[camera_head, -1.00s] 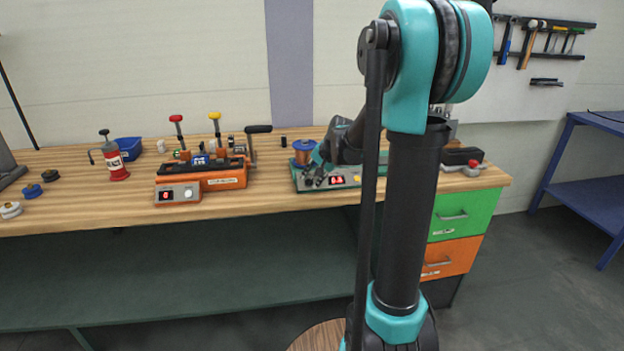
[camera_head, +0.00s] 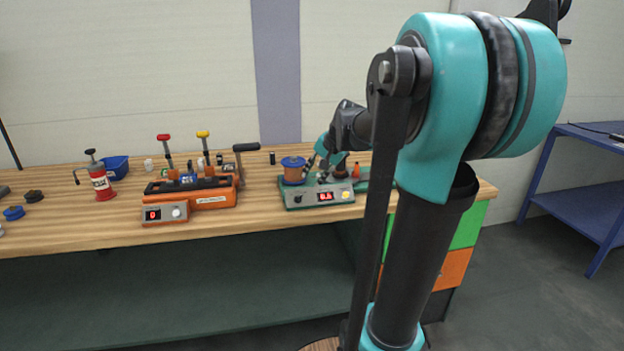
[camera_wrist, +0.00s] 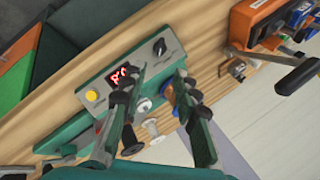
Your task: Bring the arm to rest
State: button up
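My gripper (camera_head: 318,160) is above the green device (camera_head: 348,197) on the wooden bench, partly hidden in the head view by the rest of my arm. In the wrist view my gripper (camera_wrist: 163,80) has its two fingers spread apart, with nothing held between them. Beyond the fingers the green device (camera_wrist: 168,62) shows its red display, yellow button and black knob. A small light-coloured spool-like part (camera_wrist: 152,129) shows between the fingers, apart from them as far as I can tell. My large teal and black arm links fill the right of the head view.
An orange device (camera_head: 210,198) with red and yellow handles stands left of the green one. A red pump bottle (camera_head: 101,182) and a blue bin (camera_head: 116,167) are farther left. A blue shelf (camera_head: 585,205) stands right.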

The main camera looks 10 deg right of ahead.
jog(key=s+f+n+h, duration=0.1)
jog(key=s+f+n, duration=0.3)
jog(key=s+f, duration=0.5)
jog(key=s+f+n+g+h, duration=0.1)
jog(key=s+f+n+h, duration=0.1)
jog(key=s+f, duration=0.8)
jog(key=s+n, duration=0.1)
jog(key=s, duration=0.4)
jog(key=shift+s+f+n, duration=0.25)
jog(key=shift+s+n, duration=0.1)
jog(key=shift+n, duration=0.05)
